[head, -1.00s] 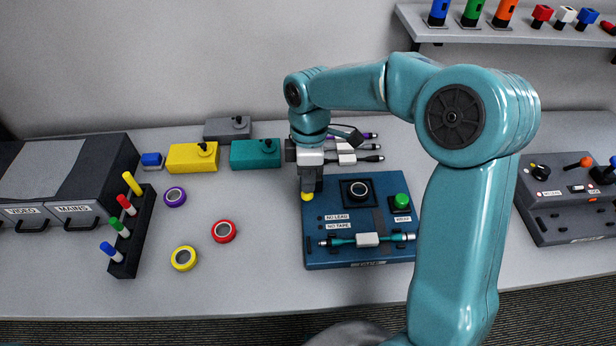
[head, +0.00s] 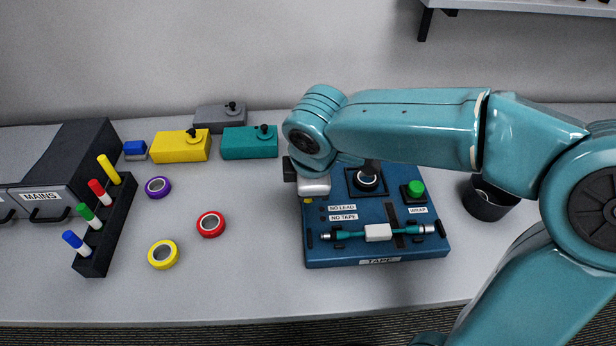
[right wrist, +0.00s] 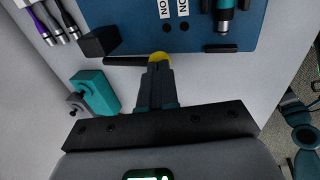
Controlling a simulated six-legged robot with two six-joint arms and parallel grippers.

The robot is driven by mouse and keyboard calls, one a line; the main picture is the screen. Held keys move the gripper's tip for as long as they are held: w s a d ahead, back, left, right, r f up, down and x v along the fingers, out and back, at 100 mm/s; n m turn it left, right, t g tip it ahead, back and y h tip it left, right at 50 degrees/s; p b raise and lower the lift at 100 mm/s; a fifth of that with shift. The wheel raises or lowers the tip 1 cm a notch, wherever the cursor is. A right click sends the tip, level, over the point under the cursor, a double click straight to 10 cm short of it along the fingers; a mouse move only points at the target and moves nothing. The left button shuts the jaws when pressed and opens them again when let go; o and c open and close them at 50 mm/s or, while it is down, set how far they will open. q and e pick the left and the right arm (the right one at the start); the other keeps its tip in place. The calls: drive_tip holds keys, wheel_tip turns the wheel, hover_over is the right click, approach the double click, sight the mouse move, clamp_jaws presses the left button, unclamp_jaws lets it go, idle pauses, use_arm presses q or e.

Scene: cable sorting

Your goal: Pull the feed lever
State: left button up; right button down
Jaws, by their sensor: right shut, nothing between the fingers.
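The feed lever is a dark rod (right wrist: 125,61) with a yellow knob (right wrist: 159,55), beside a black block (right wrist: 99,42) at the left edge of the blue tape machine (head: 340,255). In the head view a sliver of the yellow knob (head: 307,200) shows below my wrist. My right gripper (right wrist: 158,68) is shut and empty, its fingertips at the yellow knob; I cannot tell whether they touch. In the head view its fingers are hidden behind my wrist. A teal lead with a white tag (head: 378,232) lies across the machine's front. My left gripper is not in view.
Tape rolls, purple (head: 158,187), red (head: 211,224) and yellow (head: 163,254), lie left of the machine. A dark cup (head: 487,203) stands right. The table between rolls and machine is clear.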

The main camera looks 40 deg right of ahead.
drive_tip(key=shift+s+a+f+t+h+b, duration=0.1)
drive_tip(key=shift+f+t+h+b, duration=0.1)
drive_tip(key=shift+f+b, duration=0.2)
drive_tip(key=shift+s+a+f+t+h+b, duration=0.1)
drive_tip(key=shift+f+t+b, duration=0.1)
drive_tip(key=shift+f+b, duration=0.15)
drive_tip(key=shift+s+f+b, duration=0.1)
drive_tip(key=shift+f+b, duration=0.25)
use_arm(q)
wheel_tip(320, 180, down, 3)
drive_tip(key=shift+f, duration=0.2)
use_arm(e)
drive_tip(key=shift+s+f, duration=0.1)
drive_tip(key=shift+s, duration=0.05)
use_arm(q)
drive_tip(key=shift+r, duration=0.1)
